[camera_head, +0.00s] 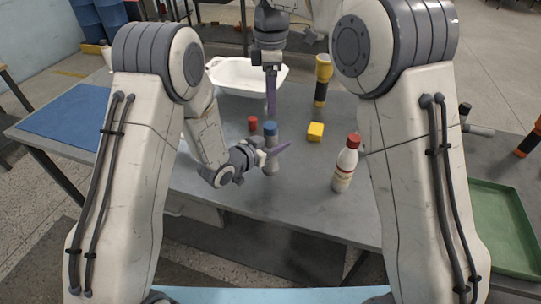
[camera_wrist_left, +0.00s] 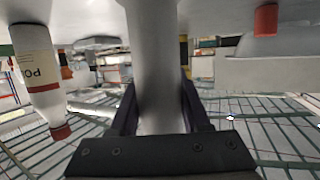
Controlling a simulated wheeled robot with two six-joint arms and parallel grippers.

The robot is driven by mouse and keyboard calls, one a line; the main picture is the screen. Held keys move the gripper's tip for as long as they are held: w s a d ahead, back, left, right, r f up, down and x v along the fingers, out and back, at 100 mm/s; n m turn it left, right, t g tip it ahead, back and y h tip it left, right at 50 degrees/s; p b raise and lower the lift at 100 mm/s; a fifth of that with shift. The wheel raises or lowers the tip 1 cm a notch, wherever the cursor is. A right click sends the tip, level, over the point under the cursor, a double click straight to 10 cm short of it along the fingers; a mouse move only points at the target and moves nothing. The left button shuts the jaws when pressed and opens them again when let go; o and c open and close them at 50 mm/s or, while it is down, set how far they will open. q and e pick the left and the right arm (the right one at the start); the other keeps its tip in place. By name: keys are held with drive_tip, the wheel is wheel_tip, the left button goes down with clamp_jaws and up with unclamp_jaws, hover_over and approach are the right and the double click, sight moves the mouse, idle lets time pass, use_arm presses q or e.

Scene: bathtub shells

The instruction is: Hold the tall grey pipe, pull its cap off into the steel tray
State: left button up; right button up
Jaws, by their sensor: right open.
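The tall grey pipe (camera_head: 271,164) stands upright on the table with a blue cap (camera_head: 270,128) on its top. My left gripper (camera_head: 278,152) is around the pipe below the cap. In the left wrist view the pipe (camera_wrist_left: 155,60) fills the space between my left fingers (camera_wrist_left: 158,105), which appear to touch both sides. My right gripper (camera_head: 271,98) points down above the blue cap, open and empty, apart from the cap. A whitish, shallow tray (camera_head: 222,76) lies behind my right gripper; whether it is steel is unclear.
A red-capped bottle (camera_head: 345,168) stands right of the pipe. A yellow block (camera_head: 315,131), a small red cylinder (camera_head: 253,123) and a yellow-black flashlight (camera_head: 322,75) are nearby. A blue mat (camera_head: 65,112) lies left; a green tray (camera_head: 505,225) is far right.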

use_arm(q)
clamp_jaws()
idle(1.0)
